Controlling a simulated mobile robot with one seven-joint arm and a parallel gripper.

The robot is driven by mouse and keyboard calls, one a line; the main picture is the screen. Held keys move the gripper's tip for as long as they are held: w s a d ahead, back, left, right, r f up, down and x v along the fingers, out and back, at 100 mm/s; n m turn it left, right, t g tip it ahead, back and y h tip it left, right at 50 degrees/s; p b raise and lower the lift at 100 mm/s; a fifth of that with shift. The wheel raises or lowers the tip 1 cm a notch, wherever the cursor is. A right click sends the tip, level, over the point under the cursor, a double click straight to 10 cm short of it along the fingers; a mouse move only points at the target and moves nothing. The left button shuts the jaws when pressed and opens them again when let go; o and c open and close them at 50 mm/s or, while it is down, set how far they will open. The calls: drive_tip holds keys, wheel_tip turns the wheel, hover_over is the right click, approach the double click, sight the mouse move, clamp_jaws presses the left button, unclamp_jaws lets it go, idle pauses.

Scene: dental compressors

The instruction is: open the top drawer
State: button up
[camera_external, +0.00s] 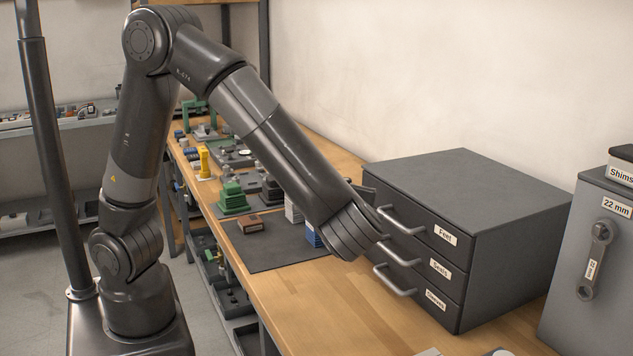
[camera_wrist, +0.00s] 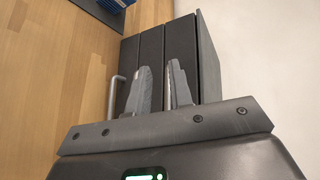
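The dark grey cabinet (camera_external: 480,200) has three stacked drawers with bar handles. The top drawer, labelled "Feet" (camera_external: 445,235), looks shut, and its handle (camera_external: 402,222) shows just right of my wrist. In the wrist view the cabinet appears sideways, its drawer fronts (camera_wrist: 152,50) beyond my fingers. My gripper (camera_wrist: 160,80) points at these fronts with its two fingers apart. A light strip shows beside the right finger; I cannot tell whether it is the top handle or whether a finger touches it. In the external view my wrist hides most of the gripper.
The middle handle (camera_external: 398,257) and bottom handle (camera_external: 394,282) stick out below. The bottom handle also seems to show in the wrist view (camera_wrist: 113,95). A grey cabinet with a wrench (camera_external: 597,262) stands right.

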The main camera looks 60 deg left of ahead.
sight(393, 223)
drive_tip(key=d+f+m+t, duration=0.2)
drive_tip(key=d+t, duration=0.1)
drive_tip(key=d, duration=0.5)
drive_tip(key=shift+t, duration=0.3)
drive_tip(key=x, duration=1.1)
drive_tip(key=shift+w+d+r, duration=0.1)
drive_tip(key=shift+w+r, duration=0.1)
drive_tip(key=shift+w, duration=0.1)
clamp_jaws()
